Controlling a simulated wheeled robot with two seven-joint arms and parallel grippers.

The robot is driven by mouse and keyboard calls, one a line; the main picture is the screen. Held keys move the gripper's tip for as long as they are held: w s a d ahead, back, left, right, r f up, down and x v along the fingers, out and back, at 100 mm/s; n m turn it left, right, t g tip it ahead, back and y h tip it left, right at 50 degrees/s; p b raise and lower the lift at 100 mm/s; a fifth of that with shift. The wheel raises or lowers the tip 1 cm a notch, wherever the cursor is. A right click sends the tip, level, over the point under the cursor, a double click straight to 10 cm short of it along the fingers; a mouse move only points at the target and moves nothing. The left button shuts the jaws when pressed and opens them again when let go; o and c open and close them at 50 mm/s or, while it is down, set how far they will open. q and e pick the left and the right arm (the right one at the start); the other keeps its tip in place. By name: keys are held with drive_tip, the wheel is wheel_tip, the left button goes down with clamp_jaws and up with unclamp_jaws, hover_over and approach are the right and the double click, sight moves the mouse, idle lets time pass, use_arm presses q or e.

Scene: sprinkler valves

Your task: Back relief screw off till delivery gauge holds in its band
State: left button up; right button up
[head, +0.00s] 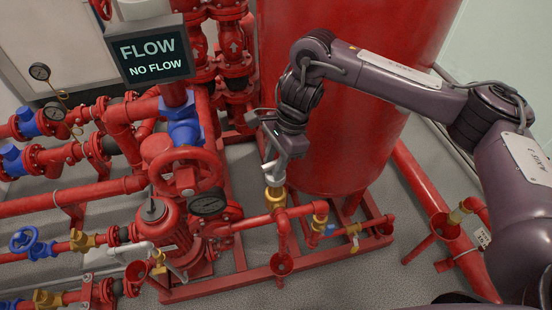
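My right gripper (272,168) reaches down from the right arm to a brass valve body (275,197) on the red pipe in front of the large tank. Its fingers are at the top of this brass body, which is likely the relief valve. The screw itself is hidden by the fingers, and I cannot tell whether they grip it. My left gripper is not in view.
A display (150,51) reads "FLOW NO FLOW". A large red tank (340,100) stands close behind the gripper. A red handwheel (187,172), a red pump (160,230) and blue valves crowd the left. Two more gauges (40,72) are at far left.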

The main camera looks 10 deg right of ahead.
drive_tip(key=shift+o, duration=0.8)
drive_tip(key=shift+f, duration=0.15)
